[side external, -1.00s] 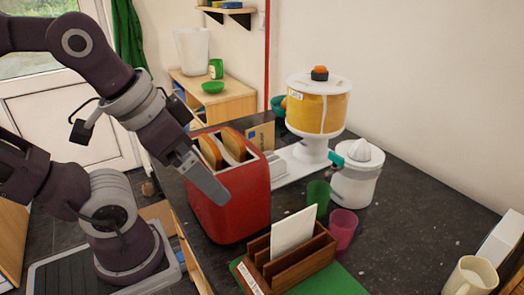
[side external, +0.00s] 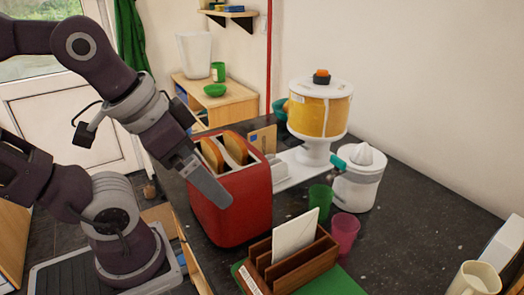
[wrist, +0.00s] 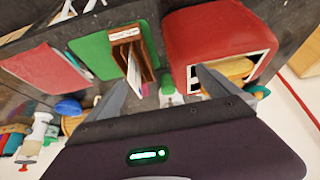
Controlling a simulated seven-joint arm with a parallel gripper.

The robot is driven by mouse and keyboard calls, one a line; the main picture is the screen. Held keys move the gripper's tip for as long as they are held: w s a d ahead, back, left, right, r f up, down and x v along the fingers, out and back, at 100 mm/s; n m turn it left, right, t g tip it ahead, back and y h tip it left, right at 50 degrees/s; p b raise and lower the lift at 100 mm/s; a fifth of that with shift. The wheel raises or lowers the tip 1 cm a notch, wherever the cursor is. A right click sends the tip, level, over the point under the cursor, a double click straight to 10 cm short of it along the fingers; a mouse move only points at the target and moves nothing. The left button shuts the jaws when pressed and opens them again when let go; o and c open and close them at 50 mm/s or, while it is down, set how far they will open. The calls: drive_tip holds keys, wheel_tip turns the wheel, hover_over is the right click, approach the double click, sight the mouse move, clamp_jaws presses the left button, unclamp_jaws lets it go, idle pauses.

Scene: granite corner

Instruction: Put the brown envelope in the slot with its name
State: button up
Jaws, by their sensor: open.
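A tan-brown card (side external: 262,139), which looks like the brown envelope, stands upright behind the red toaster, its lower part hidden. The wooden letter rack (side external: 318,262) sits on a green mat, with a white envelope (side external: 295,237) upright in it. A white label is on the rack's end, too small to read; the rack also shows in the wrist view (wrist: 146,62). My gripper (side external: 226,200) is beside and over the toaster's near side, apart from the brown envelope. In the wrist view my gripper's fingers (wrist: 160,92) are spread with nothing between them.
The red toaster (side external: 232,205) with bread in its slots stands close to my gripper. A juice dispenser (side external: 320,108), a white juicer (side external: 358,185), and green (side external: 320,196) and pink (side external: 345,232) cups stand to its right.

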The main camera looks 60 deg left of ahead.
drive_tip(key=w+a+r+m+g, duration=0.2)
drive_tip(key=w+a+r+m, duration=0.25)
drive_tip(key=w, duration=0.45)
drive_tip(key=m+g, duration=0.4)
drive_tip(key=m, duration=0.9)
hover_over(262, 142)
wheel_tip(262, 142, down, 7)
drive_tip(key=f, duration=1.1)
drive_tip(key=shift+w+a+f, duration=0.1)
drive_tip(key=shift+a+f, duration=0.1)
drive_tip(key=shift+r, duration=0.1)
drive_tip(key=c, duration=1.1)
